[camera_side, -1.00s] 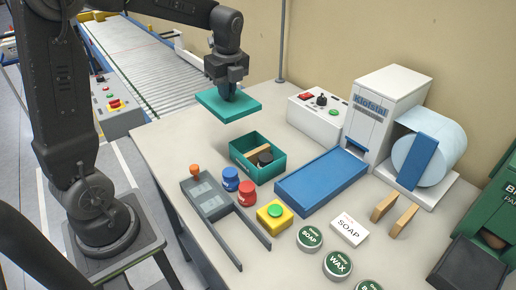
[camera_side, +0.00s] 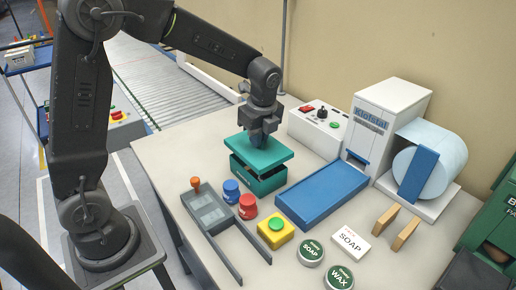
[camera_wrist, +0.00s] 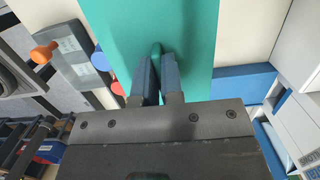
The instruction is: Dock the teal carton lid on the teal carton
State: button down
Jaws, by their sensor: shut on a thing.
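The teal carton lid (camera_side: 277,151) is a flat teal panel with a grip in its middle. My gripper (camera_side: 257,142) is shut on that grip and holds the lid nearly level. In the wrist view the lid (camera_wrist: 190,30) fills the top middle, with my fingers (camera_wrist: 158,75) closed on its grip. The teal carton (camera_side: 264,184) stands on the table directly below the lid. The lid covers most of its opening, and a dark gap shows between them at the front, so the lid looks slightly above the rim. The carton's contents are hidden.
A blue tray (camera_side: 322,197) lies close on the carton's right. Red (camera_side: 248,207) and blue (camera_side: 231,190) caps and a grey fixture (camera_side: 206,212) are at its left front. A yellow button box (camera_side: 275,231) stands in front. A white control box (camera_side: 318,130) is behind.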

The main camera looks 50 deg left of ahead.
aim_at(258, 151)
jog(key=shift+f, duration=1.95)
jog(key=shift+f, duration=0.1)
jog(key=shift+f, duration=0.4)
jog(key=c, duration=1.3)
grip_release()
jog(key=shift+o, duration=0.2)
